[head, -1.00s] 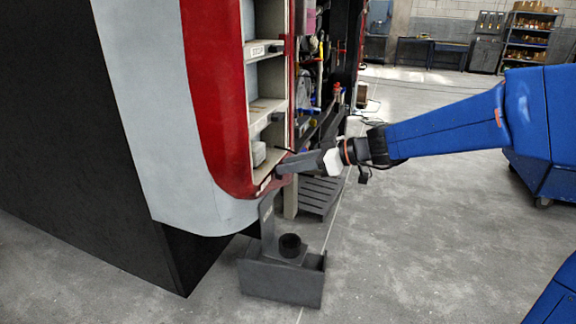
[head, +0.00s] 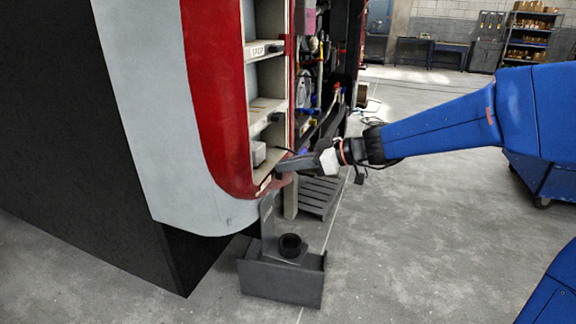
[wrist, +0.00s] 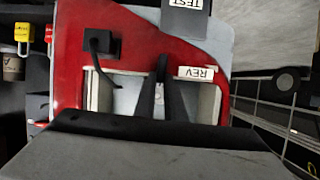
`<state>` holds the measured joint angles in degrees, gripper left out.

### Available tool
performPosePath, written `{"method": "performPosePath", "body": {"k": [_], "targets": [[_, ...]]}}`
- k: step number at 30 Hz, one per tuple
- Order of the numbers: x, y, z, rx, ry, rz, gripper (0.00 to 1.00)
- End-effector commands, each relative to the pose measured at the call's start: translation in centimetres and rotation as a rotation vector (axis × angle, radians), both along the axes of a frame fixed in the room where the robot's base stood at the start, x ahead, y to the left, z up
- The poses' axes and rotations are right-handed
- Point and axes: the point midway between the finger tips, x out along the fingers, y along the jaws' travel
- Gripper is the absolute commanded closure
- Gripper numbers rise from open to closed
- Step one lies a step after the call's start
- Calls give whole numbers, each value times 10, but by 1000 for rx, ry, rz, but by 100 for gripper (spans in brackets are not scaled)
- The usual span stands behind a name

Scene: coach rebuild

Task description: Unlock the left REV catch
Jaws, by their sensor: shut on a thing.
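The white REV label (wrist: 200,73) shows in the wrist view on the red panel, above the right part of a pale recess. My gripper (wrist: 160,85) reaches into this recess with its dark fingers close together, just left of the label. It is shut on the REV catch, which is mostly hidden behind the fingers and in shadow. In the head view my gripper (head: 283,166) is at the lowest bay of the coach's open side, by the red lower edge (head: 268,188). The catch cannot be made out there.
The floor to the right is open.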

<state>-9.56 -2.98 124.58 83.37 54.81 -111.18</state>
Motion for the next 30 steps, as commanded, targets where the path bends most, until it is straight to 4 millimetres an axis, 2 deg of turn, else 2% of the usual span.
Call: {"method": "performPosePath", "body": {"k": [8, 30], "targets": [[6, -2, -1, 57, 158, -2, 100], [21, -8, -12, 296, 816, -2, 100]]}}
